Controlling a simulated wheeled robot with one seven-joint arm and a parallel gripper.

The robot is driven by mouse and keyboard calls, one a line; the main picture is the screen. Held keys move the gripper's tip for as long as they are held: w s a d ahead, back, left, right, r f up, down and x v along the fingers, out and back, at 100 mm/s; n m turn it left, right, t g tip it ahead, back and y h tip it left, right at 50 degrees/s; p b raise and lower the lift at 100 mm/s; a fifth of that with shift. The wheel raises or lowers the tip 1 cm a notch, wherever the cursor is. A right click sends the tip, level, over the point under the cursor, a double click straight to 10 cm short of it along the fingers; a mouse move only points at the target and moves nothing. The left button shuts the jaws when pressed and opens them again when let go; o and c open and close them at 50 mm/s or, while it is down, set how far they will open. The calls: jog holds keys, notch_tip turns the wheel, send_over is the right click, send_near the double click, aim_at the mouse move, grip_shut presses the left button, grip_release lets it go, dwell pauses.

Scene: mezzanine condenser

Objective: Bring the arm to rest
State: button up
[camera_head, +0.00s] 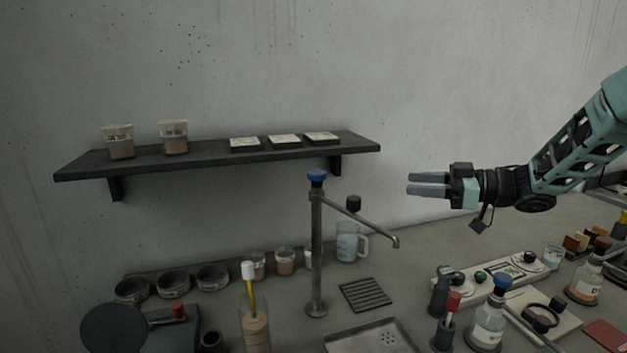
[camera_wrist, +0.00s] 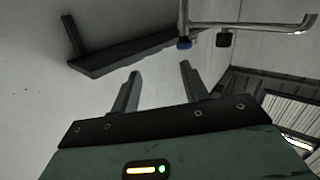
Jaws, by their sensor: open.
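My gripper (camera_head: 428,184) is stretched out to the left at the right of the head view, in the air above the counter. Its two grey fingers are apart with nothing between them. In the wrist view the fingers (camera_wrist: 158,92) also stand apart, with only the grey wall behind them. My arm (camera_head: 590,135) comes in from the right edge of the head view. The gripper is right of the metal tap (camera_head: 317,245) with the blue top and touches nothing that I can see.
A dark wall shelf (camera_head: 210,157) holds two jars and several small boxes. The counter below carries a measuring jug (camera_head: 348,243), a drain grate (camera_head: 366,295), a bottle with a blue cap (camera_head: 488,327) and a white panel with dials (camera_head: 490,275). The air around the gripper is free.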

jog(key=s+d+f+m+t+h, duration=0.25)
jog(key=d+m+h, duration=0.2)
jog(key=h, duration=0.25)
jog(key=s+d+f+m+t+h, duration=0.1)
jog(key=d+f+m+t+h, duration=0.15)
jog(key=m+h, duration=0.35)
jog(key=s+f+m+g+h, duration=0.15)
jog(key=s+f+g, duration=0.3)
jog(key=s, duration=0.65)
jog(key=s+f+m+g+h, duration=0.1)
jog(key=s+f+m+g, duration=0.3)
jog(key=s, duration=0.7)
jog(key=s+a+r+n+g, duration=0.1)
jog(key=s+a+n, duration=0.3)
jog(key=s+a, duration=0.2)
jog(key=s+a+r+n+g, duration=0.2)
jog(key=s+a+n, duration=0.3)
jog(key=a, duration=0.6)
jog(key=shift+s+a, duration=0.2)
jog(key=shift+s, duration=0.8)
